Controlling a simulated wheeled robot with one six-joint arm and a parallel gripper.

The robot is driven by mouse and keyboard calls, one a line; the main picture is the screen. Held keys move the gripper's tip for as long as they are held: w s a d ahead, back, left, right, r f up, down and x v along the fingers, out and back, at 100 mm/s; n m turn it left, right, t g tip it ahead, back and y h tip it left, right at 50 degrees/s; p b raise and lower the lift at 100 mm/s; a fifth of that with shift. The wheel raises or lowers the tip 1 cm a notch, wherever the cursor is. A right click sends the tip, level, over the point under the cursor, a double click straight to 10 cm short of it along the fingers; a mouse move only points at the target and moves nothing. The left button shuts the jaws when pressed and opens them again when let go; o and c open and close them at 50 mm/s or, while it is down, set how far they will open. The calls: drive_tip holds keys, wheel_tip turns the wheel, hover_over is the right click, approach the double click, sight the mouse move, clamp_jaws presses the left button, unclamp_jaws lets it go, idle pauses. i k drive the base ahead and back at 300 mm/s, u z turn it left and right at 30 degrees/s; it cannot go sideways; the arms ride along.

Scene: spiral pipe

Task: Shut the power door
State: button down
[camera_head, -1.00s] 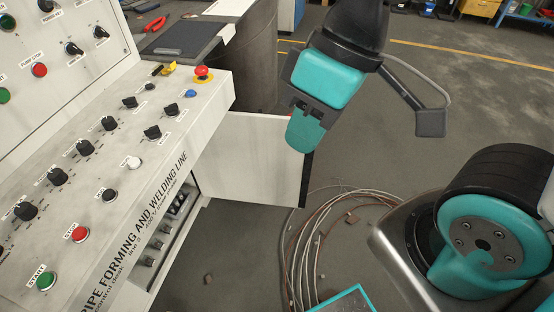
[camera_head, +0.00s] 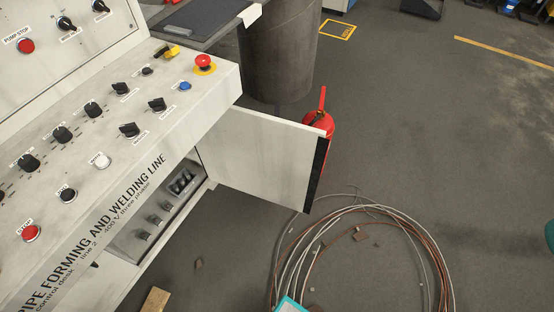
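The power door (camera_head: 262,155) is a light grey panel on the lower front of the control desk. It stands open, swung out to the right, with a dark strip along its free edge. Behind it the cabinet opening (camera_head: 165,212) shows several dark switches or breakers. My gripper is not in view. A teal part at the right edge and another at the bottom edge look like parts of my own body.
The control desk (camera_head: 125,135) with knobs and buttons fills the left. A red fire extinguisher (camera_head: 322,122) stands behind the door. Coiled cables (camera_head: 345,262) lie on the floor in front of the door. A dark cylinder (camera_head: 277,50) stands behind. Floor at right is clear.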

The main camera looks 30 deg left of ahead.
sight(279, 161)
drive_tip(key=i, duration=4.75)
drive_tip(key=u, duration=4.7)
drive_tip(key=i, duration=0.4)
drive_tip(key=u, duration=0.3)
